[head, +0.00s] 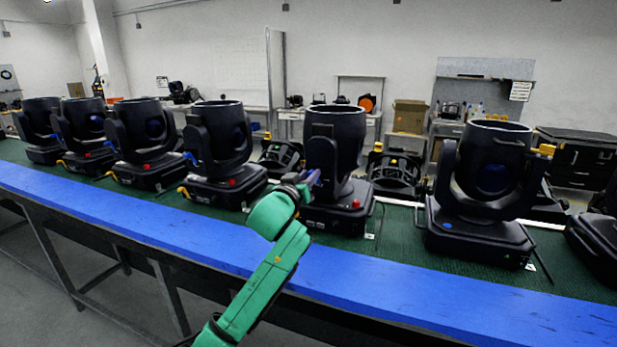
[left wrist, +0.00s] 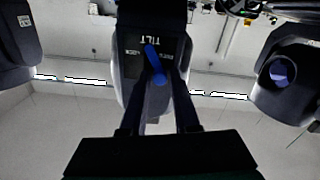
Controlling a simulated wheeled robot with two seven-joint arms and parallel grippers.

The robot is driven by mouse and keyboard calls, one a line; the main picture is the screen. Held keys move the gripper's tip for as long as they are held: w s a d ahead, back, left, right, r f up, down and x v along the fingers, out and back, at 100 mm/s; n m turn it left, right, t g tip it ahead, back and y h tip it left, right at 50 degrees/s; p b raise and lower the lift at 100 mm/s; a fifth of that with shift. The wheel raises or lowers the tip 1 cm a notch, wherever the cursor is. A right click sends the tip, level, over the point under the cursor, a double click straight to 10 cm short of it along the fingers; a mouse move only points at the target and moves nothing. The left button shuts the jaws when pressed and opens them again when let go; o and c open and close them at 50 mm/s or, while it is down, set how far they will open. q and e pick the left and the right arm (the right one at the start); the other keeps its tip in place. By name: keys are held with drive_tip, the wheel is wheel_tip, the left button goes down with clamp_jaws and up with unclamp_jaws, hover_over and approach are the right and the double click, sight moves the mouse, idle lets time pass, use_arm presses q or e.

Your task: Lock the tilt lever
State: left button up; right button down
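The tilt lever (left wrist: 155,64) is a blue handle on the dark side of a moving-head light, just below a white "TILT" label (left wrist: 147,41) that appears upside down in the left wrist view. In the head view this light (head: 335,135) stands mid-bench, with the blue lever (head: 313,178) at its left side. My left gripper (head: 303,184) is at that side. Its two dark fingers (left wrist: 162,78) are apart, with the lever's end between or just in front of the tips; contact cannot be told. My right gripper is not in view.
Several similar lights stand along the green bench top (head: 385,245), including one to the right (head: 490,170) and one to the left (head: 220,140). A blue front edge (head: 400,290) runs along the bench. My green left arm reaches over it.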

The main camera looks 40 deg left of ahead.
sight(325, 173)
use_arm(q)
clamp_jaws()
drive_tip(key=shift+d+m, duration=0.1)
drive_tip(key=shift+m, duration=0.2)
drive_tip(key=m+p, duration=0.1)
drive_tip(key=m, duration=0.2)
drive_tip(key=d+m+p, duration=0.1)
drive_tip(key=m, duration=0.2)
drive_tip(key=w+d+m+p, duration=0.1)
drive_tip(key=m, duration=0.2)
drive_tip(key=shift+d+r+p, duration=0.1)
drive_tip(key=shift+d+p, duration=0.1)
drive_tip(key=shift+p, duration=0.2)
drive_tip(key=shift+d+m, duration=0.25)
drive_tip(key=shift+m, duration=0.95)
drive_tip(key=shift+f, duration=0.2)
